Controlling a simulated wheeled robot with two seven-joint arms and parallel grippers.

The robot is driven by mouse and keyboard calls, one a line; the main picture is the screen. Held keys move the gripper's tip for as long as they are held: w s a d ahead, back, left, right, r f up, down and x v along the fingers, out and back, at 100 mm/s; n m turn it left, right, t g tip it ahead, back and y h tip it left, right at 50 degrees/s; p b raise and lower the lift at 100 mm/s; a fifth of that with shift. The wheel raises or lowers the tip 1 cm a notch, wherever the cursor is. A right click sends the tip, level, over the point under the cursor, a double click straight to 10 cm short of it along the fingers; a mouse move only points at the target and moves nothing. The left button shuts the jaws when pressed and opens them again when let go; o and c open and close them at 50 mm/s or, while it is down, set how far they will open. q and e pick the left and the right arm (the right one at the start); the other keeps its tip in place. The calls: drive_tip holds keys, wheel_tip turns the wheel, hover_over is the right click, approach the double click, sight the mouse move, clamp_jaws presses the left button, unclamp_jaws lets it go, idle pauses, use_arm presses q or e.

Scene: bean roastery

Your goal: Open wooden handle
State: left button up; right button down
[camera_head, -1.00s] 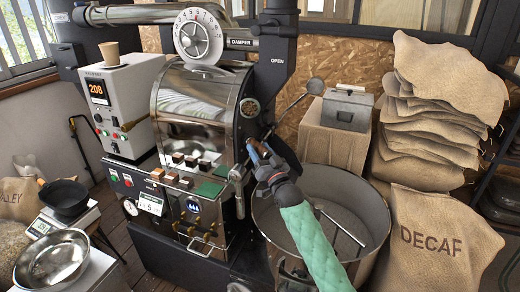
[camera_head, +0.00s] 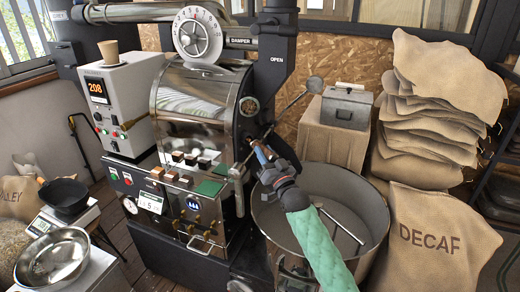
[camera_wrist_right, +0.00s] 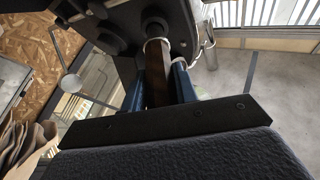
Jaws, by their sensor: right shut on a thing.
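The wooden handle (camera_wrist_right: 157,75) is a dark brown grip with a pale metal collar, sticking out from the roaster's front. In the right wrist view it sits between the two blue fingers of my right gripper (camera_wrist_right: 160,88), which is shut on it. In the head view my right gripper (camera_head: 264,158) is at the roaster's front, beside the chrome drum face, and mostly covers the handle. The roaster (camera_head: 196,120) is a chrome and black machine. My left gripper is not in view.
A round metal cooling bin (camera_head: 345,190) stands below my right arm. A metal rod with a round end (camera_head: 315,84) juts out close to the gripper. Burlap sacks (camera_head: 440,225) stand at the right. A steel bowl (camera_head: 52,258) and a black pan (camera_head: 64,196) sit at the left.

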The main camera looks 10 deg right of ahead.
sight(275, 158)
drive_tip(key=s, duration=0.2)
drive_tip(key=s+d, duration=0.2)
drive_tip(key=s, duration=0.1)
drive_tip(key=shift+s+d+p, duration=0.2)
drive_tip(key=shift+s+p, duration=0.1)
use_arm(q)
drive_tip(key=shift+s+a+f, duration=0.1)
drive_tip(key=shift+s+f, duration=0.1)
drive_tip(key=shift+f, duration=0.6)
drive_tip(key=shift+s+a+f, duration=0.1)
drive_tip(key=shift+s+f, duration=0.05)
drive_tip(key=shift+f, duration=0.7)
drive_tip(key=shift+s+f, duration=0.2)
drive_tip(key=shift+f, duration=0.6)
use_arm(e)
drive_tip(key=shift+s+d, duration=0.25)
drive_tip(key=shift+s, duration=0.25)
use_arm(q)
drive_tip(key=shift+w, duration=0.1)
use_arm(e)
drive_tip(key=c, duration=1.1)
unclamp_jaws()
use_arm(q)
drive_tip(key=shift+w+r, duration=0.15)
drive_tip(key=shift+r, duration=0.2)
